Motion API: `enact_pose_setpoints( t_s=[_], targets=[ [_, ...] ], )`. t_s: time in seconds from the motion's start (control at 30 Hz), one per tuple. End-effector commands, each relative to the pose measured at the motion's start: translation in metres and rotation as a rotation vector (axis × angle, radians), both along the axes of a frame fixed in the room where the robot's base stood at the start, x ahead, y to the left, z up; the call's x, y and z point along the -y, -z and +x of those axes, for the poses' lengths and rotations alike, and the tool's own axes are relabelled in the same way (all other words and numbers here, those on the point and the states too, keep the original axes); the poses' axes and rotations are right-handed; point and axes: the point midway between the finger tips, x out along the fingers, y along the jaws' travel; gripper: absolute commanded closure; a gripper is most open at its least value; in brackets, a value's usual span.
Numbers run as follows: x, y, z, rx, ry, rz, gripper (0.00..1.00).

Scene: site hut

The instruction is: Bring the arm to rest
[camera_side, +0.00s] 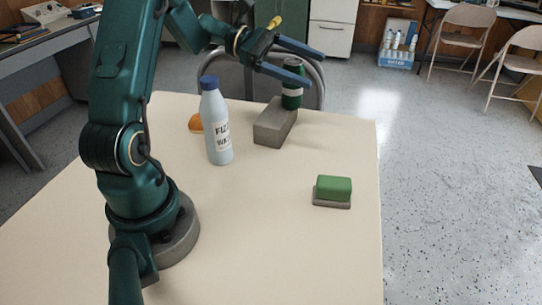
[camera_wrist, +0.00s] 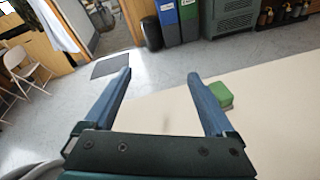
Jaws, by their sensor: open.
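My gripper (camera_side: 307,66) is open and empty, raised above the back of the table in the side view. Its two blue fingers also show spread apart in the wrist view (camera_wrist: 160,82), with nothing between them but floor and table edge behind. The arm reaches up and over from its base on the left part of the table (camera_side: 270,240).
A white bottle with a blue cap (camera_side: 217,130) stands upright near mid-table. An orange object (camera_side: 196,123) is partly hidden behind it. A grey block (camera_side: 272,128), a dark green can (camera_side: 292,88) and a green-topped block (camera_side: 333,188) are also on the table. The front is clear.

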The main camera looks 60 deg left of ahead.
Motion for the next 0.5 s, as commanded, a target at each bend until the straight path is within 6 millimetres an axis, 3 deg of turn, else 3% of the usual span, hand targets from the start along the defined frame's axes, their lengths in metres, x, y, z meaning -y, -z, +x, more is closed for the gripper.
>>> enact_pose_setpoints(
  t_s=[0.03, 0.2, 0.33, 0.5],
  targets=[
    [0.027, -0.005, -0.008, 0.004, 0.090, 0.092, 0.11],
    [0.091, -0.001, -0.049, 0.031, 0.372, 0.412, 0.11],
    [0.122, 0.005, -0.086, 0.089, 0.575, 0.663, 0.11],
    [0.138, 0.016, -0.132, 0.210, 0.817, 1.001, 0.11]
  ],
)
